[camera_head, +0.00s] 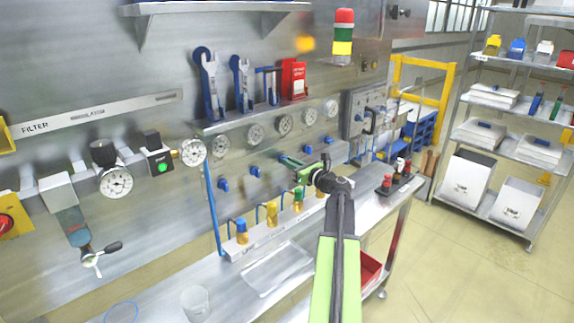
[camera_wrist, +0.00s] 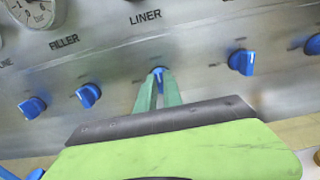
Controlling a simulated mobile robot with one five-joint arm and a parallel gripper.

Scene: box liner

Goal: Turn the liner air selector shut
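The blue selector knob (camera_wrist: 158,72) under the LINER label (camera_wrist: 145,15) is on the steel panel in the wrist view. My gripper (camera_wrist: 158,82) has its two green fingers pointing at this knob, with the tips on either side of its lower part. The gap between the fingers is narrow. I cannot tell whether they press on the knob. In the head view, my gripper (camera_head: 284,159) reaches the panel below the row of gauges, and the knob there is hidden or too small to make out.
Other blue knobs flank it, one below FILLER (camera_wrist: 88,95) and one to the right (camera_wrist: 241,62). Yellow-and-blue fittings (camera_head: 270,213) stand on a rail below my gripper. A clear cup (camera_head: 196,302) stands on the bench. Wrenches (camera_head: 209,85) hang above the gauges.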

